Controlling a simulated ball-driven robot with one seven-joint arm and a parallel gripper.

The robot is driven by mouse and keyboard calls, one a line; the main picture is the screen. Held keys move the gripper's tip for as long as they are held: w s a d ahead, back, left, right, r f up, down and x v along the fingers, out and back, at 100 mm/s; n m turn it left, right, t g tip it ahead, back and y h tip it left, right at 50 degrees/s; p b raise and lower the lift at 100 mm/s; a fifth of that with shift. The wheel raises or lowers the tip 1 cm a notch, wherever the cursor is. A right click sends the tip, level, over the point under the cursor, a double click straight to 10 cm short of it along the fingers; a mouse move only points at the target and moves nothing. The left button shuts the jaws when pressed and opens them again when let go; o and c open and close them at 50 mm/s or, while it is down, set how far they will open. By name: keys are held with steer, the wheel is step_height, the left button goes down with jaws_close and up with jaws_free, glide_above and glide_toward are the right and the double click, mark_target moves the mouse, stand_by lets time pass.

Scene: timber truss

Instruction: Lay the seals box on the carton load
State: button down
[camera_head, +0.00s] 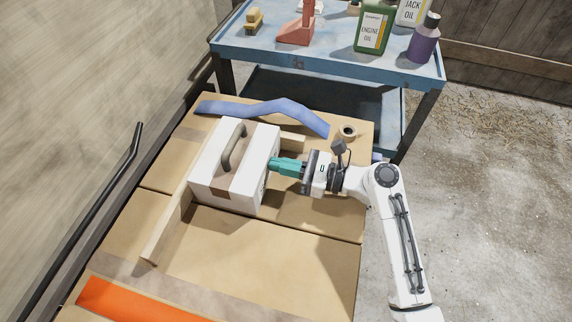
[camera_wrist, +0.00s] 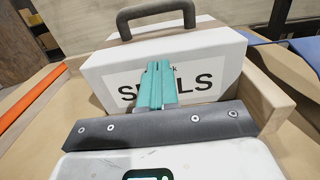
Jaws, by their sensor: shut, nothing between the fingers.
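The seals box (camera_head: 233,172) is white with a grey-brown carry handle and stands on the carton load (camera_head: 270,262), a layer of brown cartons. In the wrist view the box (camera_wrist: 215,62) shows its lettered side, partly hidden behind my fingers. My gripper (camera_head: 272,164) has teal fingers. They are shut and empty, pointing at the right side of the box, at or very near its face; I cannot tell whether they touch it. My gripper (camera_wrist: 157,72) also shows in the wrist view, in front of the lettering.
Wooden strips (camera_head: 168,228) lie beside the box. A blue strap (camera_head: 265,108), a tape roll (camera_head: 348,131) and an orange piece (camera_head: 135,302) lie on the cartons. A blue cart (camera_head: 330,68) holding bottles stands behind. Concrete floor is clear at right.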

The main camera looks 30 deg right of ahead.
mark_target(237, 157)
steer(key=shift+w+a+r+p, duration=0.25)
steer(key=shift+w+a+p, duration=0.15)
steer(key=shift+p, duration=0.3)
steer(key=shift+w+a+f+p, duration=0.15)
steer(key=shift+w+a+p, duration=0.15)
steer(key=shift+a, duration=0.05)
